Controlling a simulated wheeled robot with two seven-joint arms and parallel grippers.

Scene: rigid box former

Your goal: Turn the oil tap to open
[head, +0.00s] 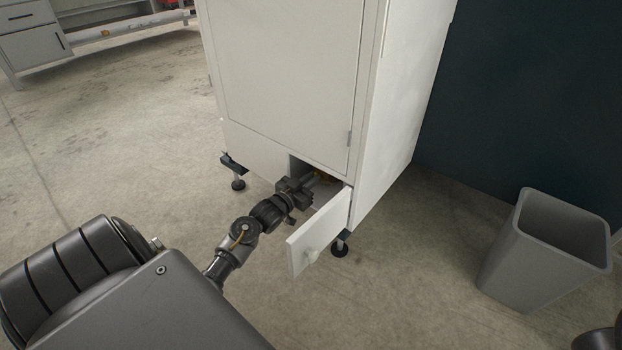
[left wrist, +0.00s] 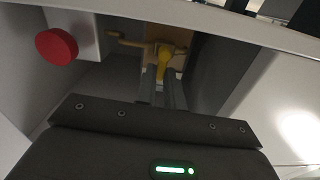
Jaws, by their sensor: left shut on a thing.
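The oil tap (left wrist: 166,52) has a yellow handle on a brass-coloured body and sits inside the low compartment of the white cabinet (head: 285,75). In the left wrist view my left gripper (left wrist: 164,75) reaches into the compartment, and its fingers are closed on the yellow handle. In the head view my left gripper (head: 308,180) enters the opening at the cabinet's bottom. The tap is mostly hidden there behind the gripper and cabinet edge. My right gripper does not show.
A small white door (head: 320,232) stands open at the right of the compartment, close to my left wrist. A red round button (left wrist: 57,46) is at the left inside the compartment. A grey bin (head: 545,250) stands at the right. The floor at left is clear.

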